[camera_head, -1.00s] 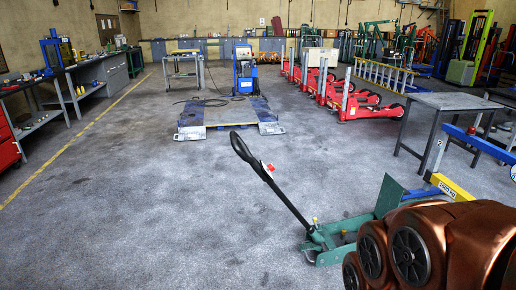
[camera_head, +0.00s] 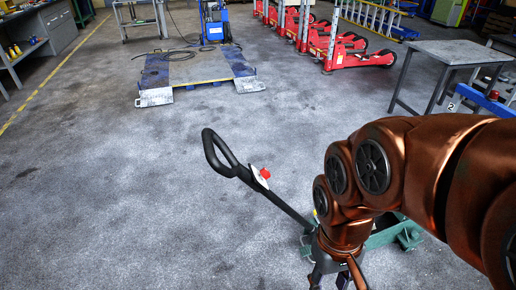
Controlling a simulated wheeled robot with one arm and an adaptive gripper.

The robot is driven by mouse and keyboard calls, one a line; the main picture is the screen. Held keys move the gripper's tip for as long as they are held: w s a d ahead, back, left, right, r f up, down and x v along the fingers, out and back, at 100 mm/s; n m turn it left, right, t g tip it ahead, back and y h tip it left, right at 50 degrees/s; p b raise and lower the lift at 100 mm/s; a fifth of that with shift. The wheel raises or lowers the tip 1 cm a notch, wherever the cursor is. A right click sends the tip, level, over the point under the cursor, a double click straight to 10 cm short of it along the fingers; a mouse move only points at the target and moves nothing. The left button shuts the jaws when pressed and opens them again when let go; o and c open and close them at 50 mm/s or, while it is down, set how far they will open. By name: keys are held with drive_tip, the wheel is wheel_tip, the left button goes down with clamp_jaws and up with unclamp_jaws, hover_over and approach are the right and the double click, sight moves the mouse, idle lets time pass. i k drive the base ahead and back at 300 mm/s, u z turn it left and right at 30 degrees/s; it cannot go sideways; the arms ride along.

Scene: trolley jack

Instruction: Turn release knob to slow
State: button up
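The green trolley jack (camera_head: 392,236) stands on the floor at lower right, partly hidden behind my copper arm. Its long dark handle (camera_head: 289,210) slopes up to the left and ends in a black loop grip (camera_head: 217,155). A red knob (camera_head: 265,173) sits on a pale plate on the handle, below the loop. Its setting is too small to read. My gripper (camera_head: 337,280) points down at the bottom edge, in front of the jack's body, below and right of the red knob and apart from it. Its fingertips are cut off by the frame.
A grey metal table (camera_head: 455,52) stands at right. A blue and grey lift platform (camera_head: 197,75) lies on the floor behind the handle. Red jacks (camera_head: 340,48) line the back. The floor left of the handle is clear.

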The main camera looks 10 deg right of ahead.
sight(266, 174)
drive_tip(key=i, duration=0.2)
drive_tip(key=u, duration=3.75)
drive_tip(key=k, duration=2.25)
drive_tip(key=z, duration=0.55)
